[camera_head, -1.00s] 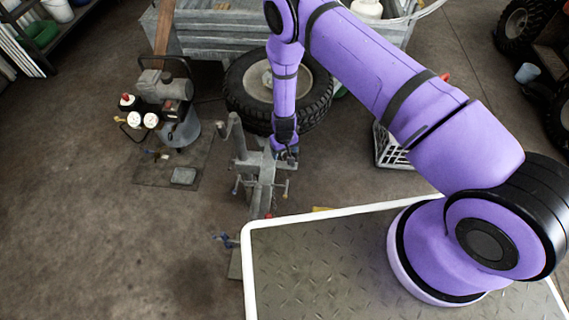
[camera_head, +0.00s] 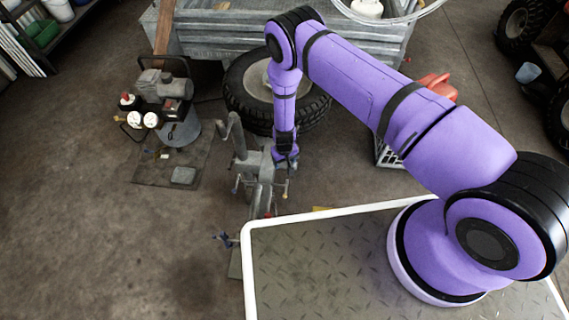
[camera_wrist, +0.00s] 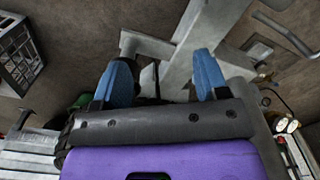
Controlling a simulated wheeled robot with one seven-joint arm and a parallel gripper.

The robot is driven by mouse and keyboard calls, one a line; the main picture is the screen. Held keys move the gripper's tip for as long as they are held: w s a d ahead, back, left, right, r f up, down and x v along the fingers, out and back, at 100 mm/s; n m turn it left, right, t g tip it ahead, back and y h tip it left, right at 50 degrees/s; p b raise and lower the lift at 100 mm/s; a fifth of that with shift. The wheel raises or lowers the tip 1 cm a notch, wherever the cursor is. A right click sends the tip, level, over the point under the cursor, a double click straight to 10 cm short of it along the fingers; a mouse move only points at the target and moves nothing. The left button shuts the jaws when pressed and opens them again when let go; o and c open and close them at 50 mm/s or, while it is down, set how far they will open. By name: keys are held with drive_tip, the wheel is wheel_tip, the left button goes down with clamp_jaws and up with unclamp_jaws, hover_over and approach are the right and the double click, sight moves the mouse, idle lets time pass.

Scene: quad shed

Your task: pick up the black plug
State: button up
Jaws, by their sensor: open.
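My gripper (camera_head: 287,162) is low over a grey metal frame (camera_head: 252,166) in front of the trailer. In the wrist view my gripper (camera_wrist: 162,60) is open, its two blue fingers spread apart, with the grey metal frame (camera_wrist: 187,66) just beyond them. A small dark piece (camera_wrist: 129,66) shows at the left fingertip, and a thin dark strand (camera_wrist: 151,78) runs between the fingers. Either may belong to the black plug, but I cannot tell for sure. I cannot make out the plug in the head view, where my gripper covers part of the frame.
A spare wheel (camera_head: 240,92) leans by the trailer (camera_head: 215,32) behind my gripper. A compressor (camera_head: 172,105) stands to the left. A crate (camera_head: 387,152) and a red can (camera_head: 437,84) are partly behind my arm. The floor at the front left is clear.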

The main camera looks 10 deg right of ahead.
drive_tip(key=shift+a, duration=0.15)
drive_tip(key=c, duration=0.3)
drive_tip(key=shift+s+d, duration=0.1)
drive_tip(key=shift+d, duration=0.25)
clamp_jaws()
drive_tip(key=shift+c, duration=1.5)
unclamp_jaws()
drive_tip(key=shift+a, duration=0.35)
drive_tip(key=o, duration=0.8)
drive_tip(key=shift+o, duration=0.2)
